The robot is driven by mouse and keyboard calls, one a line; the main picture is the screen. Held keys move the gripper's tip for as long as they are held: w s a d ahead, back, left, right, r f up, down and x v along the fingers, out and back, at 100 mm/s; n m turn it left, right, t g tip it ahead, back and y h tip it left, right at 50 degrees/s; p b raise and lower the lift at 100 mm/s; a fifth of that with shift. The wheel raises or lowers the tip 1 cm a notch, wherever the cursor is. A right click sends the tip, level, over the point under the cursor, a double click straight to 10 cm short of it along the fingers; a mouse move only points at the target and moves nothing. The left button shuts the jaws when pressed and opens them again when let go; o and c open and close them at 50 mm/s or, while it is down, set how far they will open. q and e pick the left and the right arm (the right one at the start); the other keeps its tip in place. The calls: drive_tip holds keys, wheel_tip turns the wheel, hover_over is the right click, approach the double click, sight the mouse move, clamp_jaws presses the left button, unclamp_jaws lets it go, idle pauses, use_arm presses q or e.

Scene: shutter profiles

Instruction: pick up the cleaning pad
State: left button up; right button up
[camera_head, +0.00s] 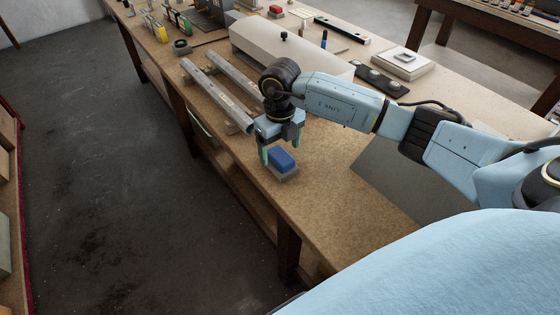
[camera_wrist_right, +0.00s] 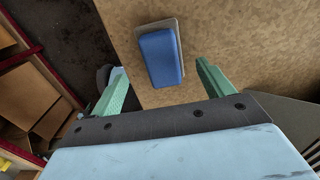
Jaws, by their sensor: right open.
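The cleaning pad (camera_head: 282,160) is blue and lies on a thin grey block or base on the brown workbench, near its left edge. It also shows in the right wrist view (camera_wrist_right: 161,56), top centre, beyond the fingertips. My right gripper (camera_head: 281,152) is above and just behind the pad, pointing down, with its green fingers apart. In the right wrist view the open fingers (camera_wrist_right: 158,84) stand on either side of the pad's line, with nothing between them. I cannot tell the exact height above the pad. My left gripper is not in view.
Two long metal profiles (camera_head: 218,92) lie on the bench behind the gripper. A large light-coloured box-like cover (camera_head: 290,50) stands beyond them. The bench front is mostly clear.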

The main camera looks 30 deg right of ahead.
sight(281, 155)
drive_tip(key=f, duration=0.5)
drive_tip(key=shift+d+f, duration=0.15)
drive_tip(key=shift+d, duration=0.05)
drive_tip(key=c, duration=1.2)
drive_tip(key=shift+o, duration=0.2)
wheel_tip(281, 155, up, 10)
drive_tip(key=shift+r, duration=0.1)
drive_tip(key=o, duration=0.5)
drive_tip(key=c, duration=0.3)
